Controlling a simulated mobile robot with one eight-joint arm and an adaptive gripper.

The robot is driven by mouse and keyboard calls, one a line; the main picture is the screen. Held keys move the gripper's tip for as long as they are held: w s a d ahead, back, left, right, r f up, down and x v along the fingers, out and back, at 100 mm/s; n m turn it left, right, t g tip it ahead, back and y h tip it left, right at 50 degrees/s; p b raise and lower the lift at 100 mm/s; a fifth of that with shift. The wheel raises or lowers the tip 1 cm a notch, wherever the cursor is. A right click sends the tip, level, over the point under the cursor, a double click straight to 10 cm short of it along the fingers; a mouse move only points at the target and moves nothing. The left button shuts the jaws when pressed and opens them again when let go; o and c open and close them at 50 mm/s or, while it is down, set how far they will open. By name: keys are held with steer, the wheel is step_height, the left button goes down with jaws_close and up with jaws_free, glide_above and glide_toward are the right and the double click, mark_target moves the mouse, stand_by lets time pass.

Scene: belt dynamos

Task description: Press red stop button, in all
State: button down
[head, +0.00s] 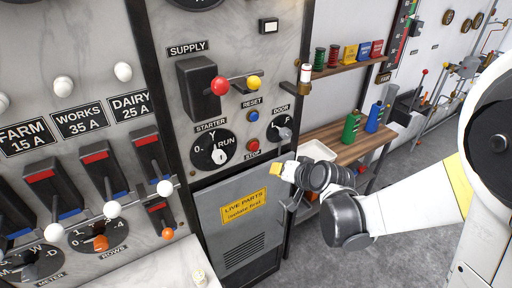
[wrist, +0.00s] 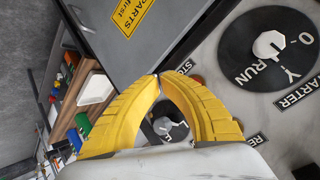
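The red stop button (head: 253,145) sits on the marble panel above its STOP label, below the blue reset button (head: 253,116) and right of the starter dial (head: 213,150). My gripper (head: 283,170) is to the right of and below the stop button in the head view, apart from it in the picture. In the wrist view the two yellow fingers (wrist: 158,77) meet at their tips with nothing between them. The STOP label (wrist: 186,66) shows just beside the tips. The button itself is mostly hidden behind the right finger there.
The door knob (head: 284,133) is on the panel near my gripper; it shows between the fingers in the wrist view (wrist: 168,127). A supply lever (head: 219,85) juts out above. A grey cabinet door (head: 238,215) is below. A wooden bench (head: 345,146) with bottles stands right.

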mark_target(255, 147)
steer(key=w+a, duration=0.4)
steer(key=w, duration=0.3)
steer(key=shift+a, duration=0.35)
steer(key=shift+w+a, duration=0.1)
steer(key=shift+w, duration=0.05)
stand_by(1.1)
steer(key=shift+w+a, duration=0.15)
steer(key=shift+w, duration=0.1)
steer(key=shift+w+a, duration=0.3)
steer(key=shift+w, duration=0.1)
stand_by(0.9)
stand_by(0.3)
steer(key=shift+s+d+b, duration=0.4)
steer(key=shift+s+d, duration=0.15)
steer(key=shift+s, duration=0.2)
steer(key=shift+s, duration=0.1)
